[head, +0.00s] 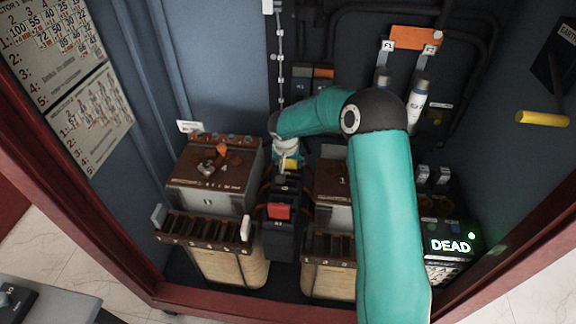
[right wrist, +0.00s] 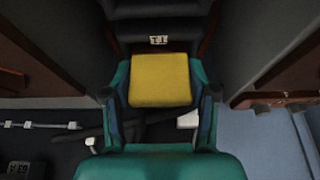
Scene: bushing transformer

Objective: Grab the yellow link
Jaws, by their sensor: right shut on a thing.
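The yellow link (right wrist: 160,78) is a flat yellow block between the fingers of my right gripper (right wrist: 160,98) in the right wrist view. The gripper is shut on it, with one teal finger at each side. In the head view my right arm reaches in from the lower right, and a little of the yellow link (head: 291,165) shows under the gripper (head: 287,159). The link is at the top of a black ribbed block (head: 285,192); I cannot tell whether it is seated or lifted. My left gripper is not in view.
A brown-topped transformer (head: 210,178) stands left of the black block, and another (head: 333,205) stands right, partly behind my arm. A lit "DEAD" display (head: 450,246) and a yellow handle (head: 542,118) are at the right. Red frame edges (head: 75,215) border the cabinet.

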